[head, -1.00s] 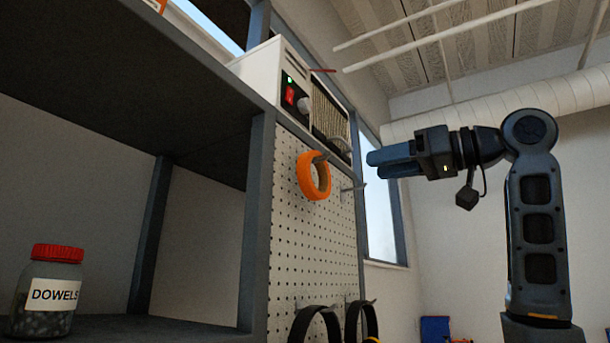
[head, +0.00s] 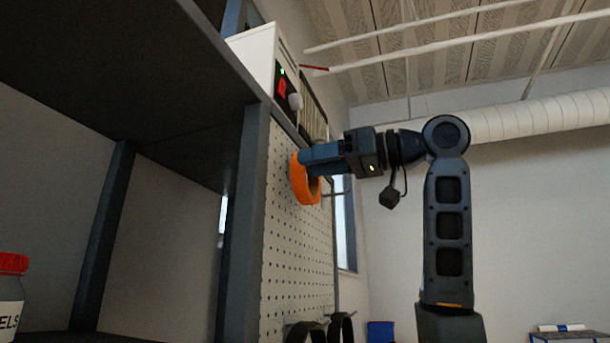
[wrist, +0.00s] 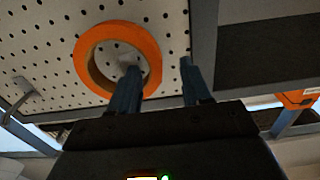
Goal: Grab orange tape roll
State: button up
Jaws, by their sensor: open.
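The orange tape roll (head: 299,182) hangs on the white pegboard beside the shelf unit. It also shows in the wrist view as an orange ring (wrist: 86,61) around a pale hook (wrist: 128,62). My gripper (head: 310,162) is at the roll, its fingers partly covering the roll's right side in the head view. In the wrist view my gripper (wrist: 158,75) is open. One finger overlaps the ring's opening and lower right rim; the other is outside the ring to the right. I cannot tell whether either finger touches the roll.
A white box with a red switch (head: 270,60) stands above the pegboard (head: 285,250). Black looped items (head: 310,332) hang below the roll. A dark shelf upright (head: 243,215) is close on the left, with a red-lidded jar (head: 10,290) beyond. Space to the right is open.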

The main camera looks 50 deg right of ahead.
aim_at(304, 168)
jog(key=x, duration=0.1)
jog(key=p+x, duration=0.1)
jog(key=x, duration=0.2)
jog(key=shift+w+d+f, duration=0.2)
jog(key=shift+w, duration=0.05)
jog(key=shift+c, duration=0.4)
grip_shut()
